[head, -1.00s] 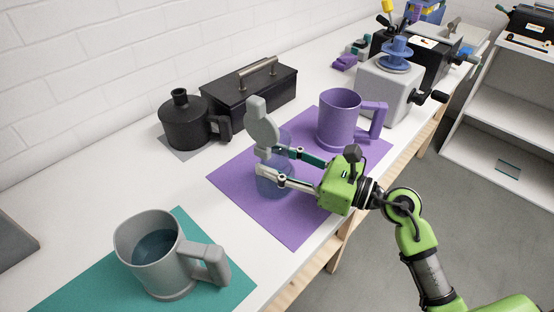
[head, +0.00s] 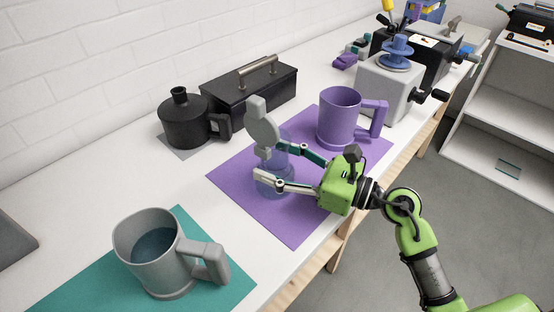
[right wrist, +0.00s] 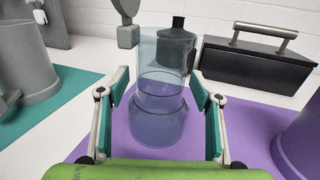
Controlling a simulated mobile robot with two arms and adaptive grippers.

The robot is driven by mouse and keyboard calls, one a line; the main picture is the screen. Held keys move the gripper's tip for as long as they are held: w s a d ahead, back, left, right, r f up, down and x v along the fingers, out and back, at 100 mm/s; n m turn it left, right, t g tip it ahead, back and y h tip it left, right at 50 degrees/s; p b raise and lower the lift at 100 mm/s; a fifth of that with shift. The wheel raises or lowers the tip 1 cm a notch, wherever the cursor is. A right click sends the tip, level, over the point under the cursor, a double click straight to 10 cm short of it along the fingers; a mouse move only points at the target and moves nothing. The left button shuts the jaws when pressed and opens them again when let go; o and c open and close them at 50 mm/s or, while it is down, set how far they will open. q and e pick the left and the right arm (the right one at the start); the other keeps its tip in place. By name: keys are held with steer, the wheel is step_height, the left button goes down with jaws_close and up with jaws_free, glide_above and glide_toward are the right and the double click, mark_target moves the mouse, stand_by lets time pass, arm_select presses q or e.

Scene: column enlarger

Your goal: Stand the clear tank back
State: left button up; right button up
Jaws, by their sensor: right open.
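The clear tank (right wrist: 160,65) is a see-through bluish cylinder with a wider foot. It stands upright on the purple mat (right wrist: 118,142), also in the head view (head: 292,225). A grey piece with a round disc (head: 264,131) is at its upper side, also in the right wrist view (right wrist: 128,36); I cannot tell if it is joined to the tank. My right gripper (head: 281,162) is open, with one finger on each side of the tank and gaps in the right wrist view (right wrist: 160,88). The tank's lower part is partly hidden by the fingers in the head view. My left gripper is not in view.
A purple mug (head: 338,120) stands at the mat's far end. A grey mug (head: 150,270) with dark liquid stands on a teal mat (head: 90,283). Behind are a black jug (head: 183,125) and a black toolbox (head: 245,97). White table is bare between the mats.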

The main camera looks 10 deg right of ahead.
stand_by(0.4)
steer(key=shift+b+v, duration=0.5)
steer(key=shift+v, duration=0.6)
steer(key=shift+b+v, duration=0.7)
steer(key=shift+v, duration=0.8)
steer(key=shift+b+v, duration=0.7)
steer(key=shift+v, duration=0.7)
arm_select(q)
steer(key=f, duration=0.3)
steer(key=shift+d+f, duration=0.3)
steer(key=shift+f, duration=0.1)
arm_select(e)
steer(key=shift+s+d, duration=0.1)
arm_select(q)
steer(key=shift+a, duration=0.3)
arm_select(e)
steer(key=shift+v, duration=3.9)
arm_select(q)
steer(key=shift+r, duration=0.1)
